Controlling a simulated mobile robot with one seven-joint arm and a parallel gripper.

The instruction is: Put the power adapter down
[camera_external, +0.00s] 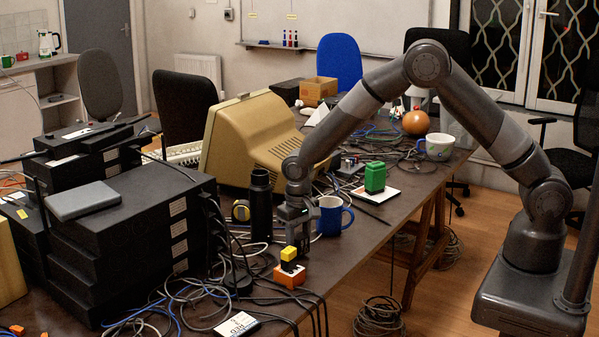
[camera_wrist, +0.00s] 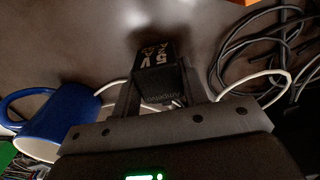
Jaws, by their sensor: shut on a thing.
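The power adapter (camera_wrist: 156,68) is a small black block with pale "5V" lettering, in the upper middle of the wrist view. My gripper (camera_wrist: 156,92) is shut on it, with a finger on either side. In the external view my gripper (camera_external: 298,246) points down low over the front part of the dark table (camera_external: 372,232), just behind the yellow and orange blocks. The adapter cannot be made out there. I cannot tell whether its underside touches the table.
A blue mug (camera_external: 333,215) stands close to the right of my gripper; it also shows in the wrist view (camera_wrist: 58,112). An orange block (camera_external: 289,277) with a yellow block (camera_external: 289,254) sits just in front. Black cables (camera_wrist: 262,50) lie nearby. A black bottle (camera_external: 261,207) stands left.

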